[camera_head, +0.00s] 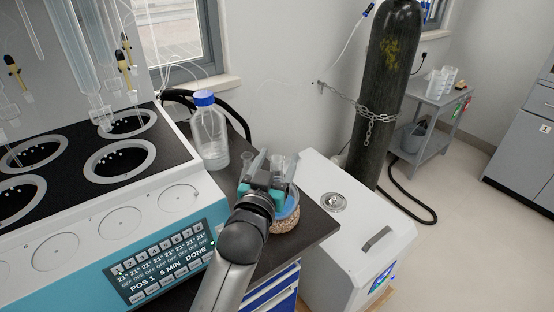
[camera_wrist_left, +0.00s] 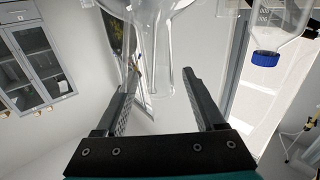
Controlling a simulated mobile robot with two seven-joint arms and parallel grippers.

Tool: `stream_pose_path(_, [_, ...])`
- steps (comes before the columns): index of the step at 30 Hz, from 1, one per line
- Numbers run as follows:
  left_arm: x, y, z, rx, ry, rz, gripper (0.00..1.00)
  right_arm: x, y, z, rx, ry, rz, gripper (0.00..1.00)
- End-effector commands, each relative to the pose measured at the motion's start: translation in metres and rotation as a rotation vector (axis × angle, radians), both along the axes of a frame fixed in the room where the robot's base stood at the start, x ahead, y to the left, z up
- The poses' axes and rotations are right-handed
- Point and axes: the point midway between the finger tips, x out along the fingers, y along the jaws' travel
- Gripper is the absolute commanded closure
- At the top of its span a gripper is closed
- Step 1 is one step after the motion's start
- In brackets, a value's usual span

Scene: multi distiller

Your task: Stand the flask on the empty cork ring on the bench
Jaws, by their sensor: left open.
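A clear glass flask shows in the left wrist view, with its round body (camera_wrist_left: 165,14) at the top of the upside-down picture. Its neck reaches in between the fingers of my left gripper (camera_wrist_left: 160,100). The gripper is open, with a gap beside the neck. In the head view my left gripper (camera_head: 267,167) is above the bench corner, with clear glass between and behind its fingers. A speckled brown cork ring (camera_head: 286,223) lies under it, partly hidden, with something blue just above it. I cannot tell whether the flask touches the ring. My right gripper is out of view.
A blue-capped bottle (camera_head: 209,135) stands on the bench left of my gripper. The teal and white distiller (camera_head: 120,225) fills the left. A white box (camera_head: 350,220) with a metal disc on top stands right of the dark bench (camera_head: 312,232). A chained gas cylinder (camera_head: 384,90) stands behind.

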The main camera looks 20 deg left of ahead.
Motion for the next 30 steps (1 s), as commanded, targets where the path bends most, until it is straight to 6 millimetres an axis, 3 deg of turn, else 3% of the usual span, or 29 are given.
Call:
stream_pose_path(8, [-0.007,0.000,-0.002,0.000,0.005,0.000,0.29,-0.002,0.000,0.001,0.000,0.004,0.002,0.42])
stream_pose_path(30, [-0.117,-0.003,-0.001,-0.001,0.004,0.000,0.29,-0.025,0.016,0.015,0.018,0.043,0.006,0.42])
